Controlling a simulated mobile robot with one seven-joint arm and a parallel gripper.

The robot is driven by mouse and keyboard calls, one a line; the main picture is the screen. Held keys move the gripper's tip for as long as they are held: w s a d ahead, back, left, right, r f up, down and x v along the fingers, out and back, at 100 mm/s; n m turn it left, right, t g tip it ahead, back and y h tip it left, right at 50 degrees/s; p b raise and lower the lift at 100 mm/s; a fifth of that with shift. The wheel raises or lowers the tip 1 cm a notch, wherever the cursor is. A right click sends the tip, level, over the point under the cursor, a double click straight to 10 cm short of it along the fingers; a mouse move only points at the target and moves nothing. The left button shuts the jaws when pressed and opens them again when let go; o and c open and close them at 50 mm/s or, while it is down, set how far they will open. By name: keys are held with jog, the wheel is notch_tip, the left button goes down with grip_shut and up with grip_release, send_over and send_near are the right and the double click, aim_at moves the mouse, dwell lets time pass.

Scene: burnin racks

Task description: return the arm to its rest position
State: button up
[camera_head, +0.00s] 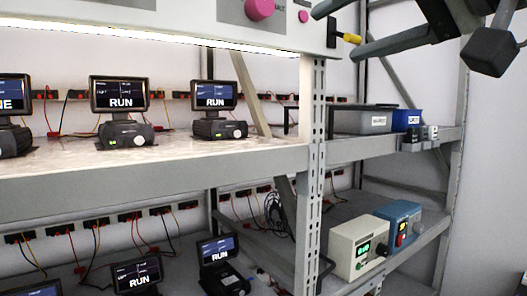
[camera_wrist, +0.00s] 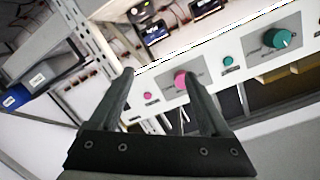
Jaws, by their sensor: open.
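My gripper (camera_wrist: 159,80) shows in the wrist view with its two dark fingers spread apart and nothing held between them. Behind the fingers is a white control panel (camera_wrist: 205,65) with a pink knob (camera_wrist: 180,80) and teal knobs. In the head view my gripper (camera_head: 336,31) is at the top right, its fingers beside the right end of the same panel (camera_head: 190,17). A yellow-tipped black part (camera_head: 350,38) sticks out from that end, between the fingers in the picture. Whether the fingers touch anything cannot be told.
A rack shelf (camera_head: 180,158) holds several display units (camera_head: 119,95) reading RUN. A rack post (camera_head: 313,170) stands between. Bare wall is at far right.

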jog(key=s+d+f+g+h, duration=0.1)
jog(key=s+f+g+h, duration=0.1)
jog(key=f, duration=1.3)
jog(key=s+d+f+g+h, duration=0.1)
jog(key=s+f+g+h, duration=0.1)
jog(key=f, duration=1.3)
jog(key=s+d+f+g+h, duration=0.1)
jog(key=f+g+h, duration=0.3)
jog(key=f, duration=1.1)
jog(key=shift+s+h, duration=0.5)
jog(key=shift+s, duration=0.25)
